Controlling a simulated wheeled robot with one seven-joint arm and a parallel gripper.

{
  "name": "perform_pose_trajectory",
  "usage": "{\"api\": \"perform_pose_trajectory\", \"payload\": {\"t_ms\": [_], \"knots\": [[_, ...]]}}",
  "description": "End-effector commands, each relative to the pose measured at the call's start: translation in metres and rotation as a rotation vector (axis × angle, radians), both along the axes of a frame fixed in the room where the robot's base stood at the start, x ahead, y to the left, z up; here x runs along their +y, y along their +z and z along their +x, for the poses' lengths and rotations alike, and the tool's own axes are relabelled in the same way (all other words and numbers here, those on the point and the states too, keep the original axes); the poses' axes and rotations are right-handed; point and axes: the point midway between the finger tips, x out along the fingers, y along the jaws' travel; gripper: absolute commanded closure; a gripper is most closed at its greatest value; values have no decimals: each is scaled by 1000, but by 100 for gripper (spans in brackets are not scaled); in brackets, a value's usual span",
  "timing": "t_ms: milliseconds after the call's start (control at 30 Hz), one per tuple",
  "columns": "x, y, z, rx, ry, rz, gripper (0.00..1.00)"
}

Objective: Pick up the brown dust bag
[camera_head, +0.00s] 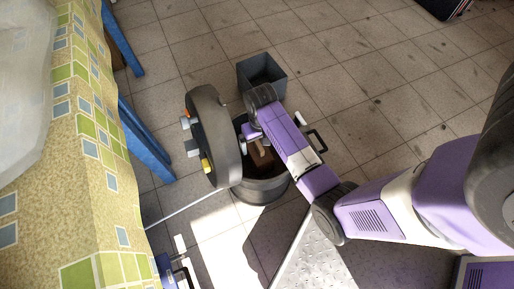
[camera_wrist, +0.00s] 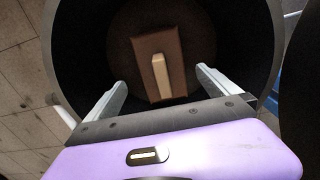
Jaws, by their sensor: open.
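The brown dust bag (camera_wrist: 176,45) lies inside a dark round drum (camera_wrist: 60,60), below and ahead of my gripper (camera_wrist: 160,88). A lighter tan strip runs along the bag's middle. My gripper is open, with its two fingers apart and nothing between them; the bag shows beyond the gap. In the head view the bag (camera_head: 262,158) shows partly inside the drum (camera_head: 262,190), and my arm covers part of the opening. The fingertips are mostly hidden in that view.
A round grey lid-like part (camera_head: 213,135) stands upright at the drum's left. A dark grey square bin (camera_head: 262,72) stands behind. A table with a patterned cloth (camera_head: 95,150) and blue legs (camera_head: 145,145) is at left.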

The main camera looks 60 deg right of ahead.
Motion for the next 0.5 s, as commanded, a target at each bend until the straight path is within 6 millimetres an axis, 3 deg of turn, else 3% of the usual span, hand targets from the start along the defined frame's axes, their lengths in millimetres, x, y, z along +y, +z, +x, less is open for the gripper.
{"api": "perform_pose_trajectory", "payload": {"t_ms": [500], "knots": [[7,-60,-1,-2,1,-1,0]]}}
